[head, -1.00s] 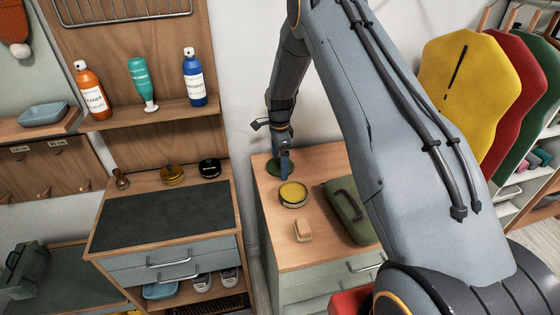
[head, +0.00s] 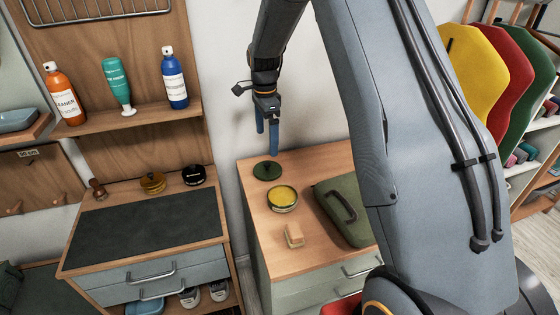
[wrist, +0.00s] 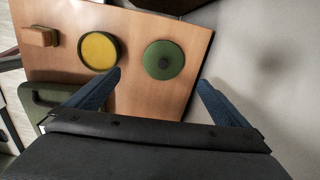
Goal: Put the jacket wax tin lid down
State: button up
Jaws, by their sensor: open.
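The jacket wax tin lid (head: 267,171) is a dark green disc with a small knob. It lies flat on the wooden top of the right cabinet, near its back left corner. It also shows in the wrist view (wrist: 164,60), apart from the fingers. The open wax tin (head: 282,198), full of yellow wax, stands just in front of the lid, and the wrist view shows it too (wrist: 99,50). My gripper (head: 267,140) is open and empty, above the lid, with its blue fingers pointing down. In the wrist view its fingertips (wrist: 160,80) are wide apart.
A wood-backed brush or block (head: 294,236) and a green case with a handle (head: 345,210) share the cabinet top (head: 262,225). A left cabinet has a dark mat (head: 145,217) with small jars behind it. Bottles stand on a shelf above.

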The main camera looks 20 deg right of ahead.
jog(key=s+r+n+t, duration=0.1)
jog(key=s+r+n, duration=0.2)
jog(key=s+n, duration=1.4)
jog(key=s+b, duration=0.1)
jog(key=s, duration=1.3)
